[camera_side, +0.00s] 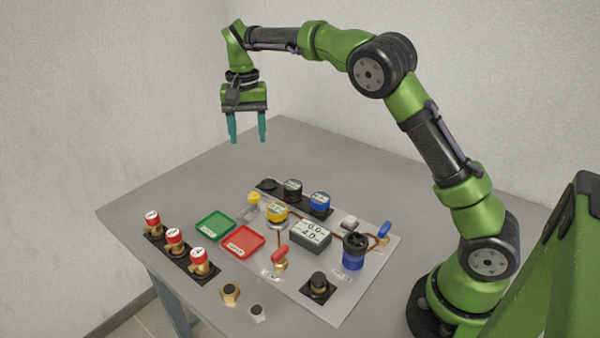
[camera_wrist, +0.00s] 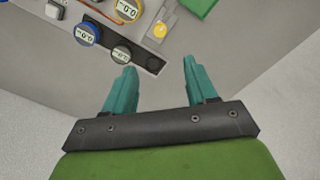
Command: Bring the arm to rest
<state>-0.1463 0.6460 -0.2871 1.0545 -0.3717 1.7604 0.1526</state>
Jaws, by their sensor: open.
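My gripper (camera_side: 247,138) hangs high above the far part of the grey table (camera_side: 135,205) in the side view, fingers pointing down. Its two teal fingers are apart with nothing between them. In the wrist view my gripper (camera_wrist: 158,75) is also open and empty, with the table below it. My green and black arm is raised and bent over the work area, clear of the objects.
A light panel (camera_side: 345,300) carries a digital display (camera_side: 310,236), a yellow gauge (camera_side: 277,211) and a blue-based black knob (camera_side: 354,250). Green (camera_side: 214,225) and red (camera_side: 243,241) trays lie left. Red-capped valves (camera_side: 174,238) stand in a row. The table's far area is bare.

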